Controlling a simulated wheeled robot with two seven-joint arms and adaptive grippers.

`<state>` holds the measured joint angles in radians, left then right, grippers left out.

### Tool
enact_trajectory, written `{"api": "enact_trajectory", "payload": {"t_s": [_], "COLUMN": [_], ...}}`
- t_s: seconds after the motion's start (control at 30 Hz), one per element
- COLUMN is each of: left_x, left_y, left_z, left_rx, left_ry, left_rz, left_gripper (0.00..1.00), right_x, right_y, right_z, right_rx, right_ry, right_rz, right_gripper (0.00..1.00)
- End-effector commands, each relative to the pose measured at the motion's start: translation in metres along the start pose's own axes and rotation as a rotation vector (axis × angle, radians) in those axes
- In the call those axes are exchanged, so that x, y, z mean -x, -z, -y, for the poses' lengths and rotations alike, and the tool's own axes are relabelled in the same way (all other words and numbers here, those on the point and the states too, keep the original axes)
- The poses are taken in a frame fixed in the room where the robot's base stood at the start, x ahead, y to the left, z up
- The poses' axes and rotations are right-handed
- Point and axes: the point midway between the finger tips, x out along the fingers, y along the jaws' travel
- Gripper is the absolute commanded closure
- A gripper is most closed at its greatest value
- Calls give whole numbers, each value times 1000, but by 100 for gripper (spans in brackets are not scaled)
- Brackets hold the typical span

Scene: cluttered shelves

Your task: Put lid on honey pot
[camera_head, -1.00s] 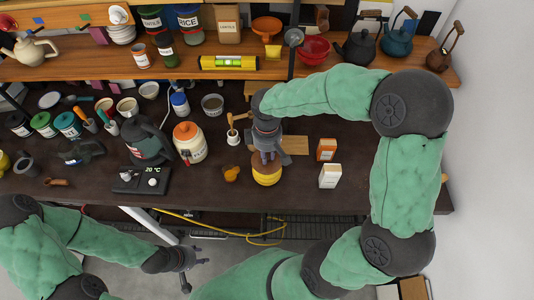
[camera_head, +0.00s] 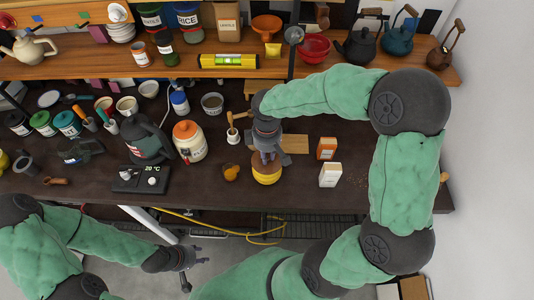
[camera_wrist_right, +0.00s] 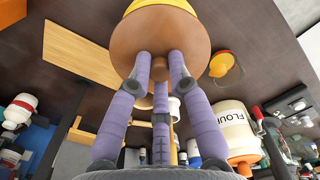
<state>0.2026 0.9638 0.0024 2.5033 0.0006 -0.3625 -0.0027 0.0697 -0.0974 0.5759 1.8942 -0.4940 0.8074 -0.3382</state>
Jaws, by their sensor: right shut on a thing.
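The yellow honey pot (camera_head: 267,178) stands upright near the front edge of the dark table, under my right gripper (camera_head: 266,157). It also shows at the top of the right wrist view (camera_wrist_right: 221,9), behind the lid. The round brown lid (camera_wrist_right: 160,38) is at the fingertips of my right gripper (camera_wrist_right: 160,72), which is shut on its knob. The lid is over the pot's top; whether it is fully seated I cannot tell. My left gripper (camera_head: 193,257) is empty, fingers apart, in front of the table and well away from the pot.
A small orange-yellow item (camera_head: 231,173) lies just left of the pot. A flour jar (camera_head: 189,142), a wooden board (camera_head: 294,145), an orange box (camera_head: 326,149) and a white box (camera_head: 330,175) stand nearby. The shelf (camera_head: 130,67) above is cluttered. The table's right end is mostly clear.

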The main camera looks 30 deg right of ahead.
Motion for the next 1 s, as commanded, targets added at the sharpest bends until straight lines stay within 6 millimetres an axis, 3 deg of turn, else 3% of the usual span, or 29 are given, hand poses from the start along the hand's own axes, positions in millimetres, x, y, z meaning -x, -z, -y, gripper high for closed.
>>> {"api": "enact_trajectory", "payload": {"t_s": [0.83,0.87,0.9,0.93,1.0], "left_x": [-3,-3,-3,-3,-3], "left_y": [0,0,0,0,0], "left_z": [1,1,1,1,1], "left_rx": [0,0,0,0,0], "left_ry": [0,0,0,0,0], "left_rz": [0,0,0,0,0], "left_gripper": [60,60,60,60,60], "right_x": [-6,-6,-6,-6,-6], "right_y": [0,0,0,0,0], "right_z": [0,0,0,0,0], "right_rx": [0,0,0,0,0], "right_ry": [0,0,0,0,0], "right_rz": [0,0,0,0,0], "right_gripper": [100,75,63,55,53]}}
